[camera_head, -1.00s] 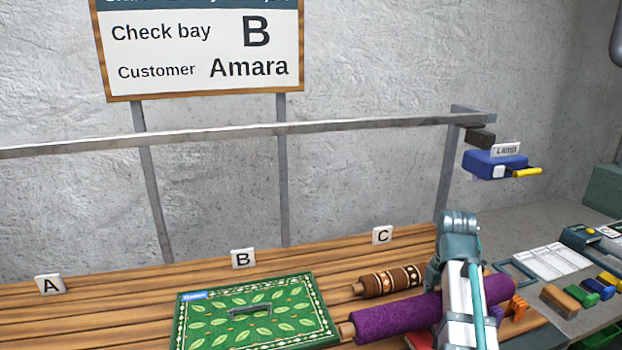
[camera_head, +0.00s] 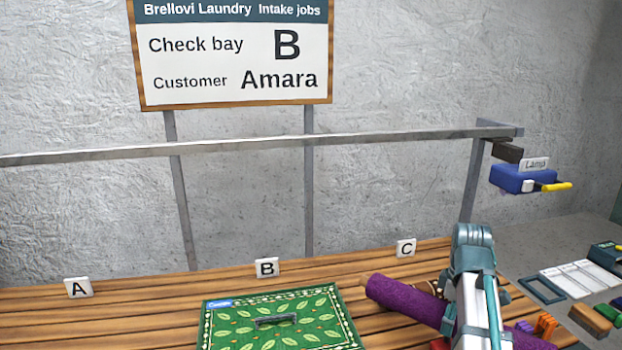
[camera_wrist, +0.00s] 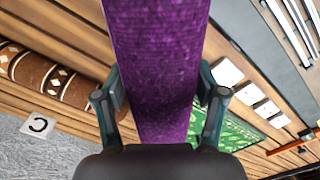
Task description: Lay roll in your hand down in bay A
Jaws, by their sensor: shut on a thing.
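A purple roll (camera_head: 405,300) is held by my gripper, which is hidden behind my arm in the head view. In the wrist view the purple roll (camera_wrist: 155,60) passes between the two fingers of my gripper (camera_wrist: 160,105), shut on it. Bay A is marked by a white card with the letter A (camera_head: 78,288) at the far left of the slatted wooden table (camera_head: 130,325). The table around that card looks bare. The roll is over the bay C side, in front of the C card (camera_head: 405,248).
A green leaf-patterned rug with a handle (camera_head: 280,318) lies in front of the B card (camera_head: 267,268). A brown patterned roll (camera_wrist: 40,75) lies near bay C, mostly hidden in the head view. A metal rail (camera_head: 250,145) spans behind, with a blue lamp (camera_head: 522,180) at right.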

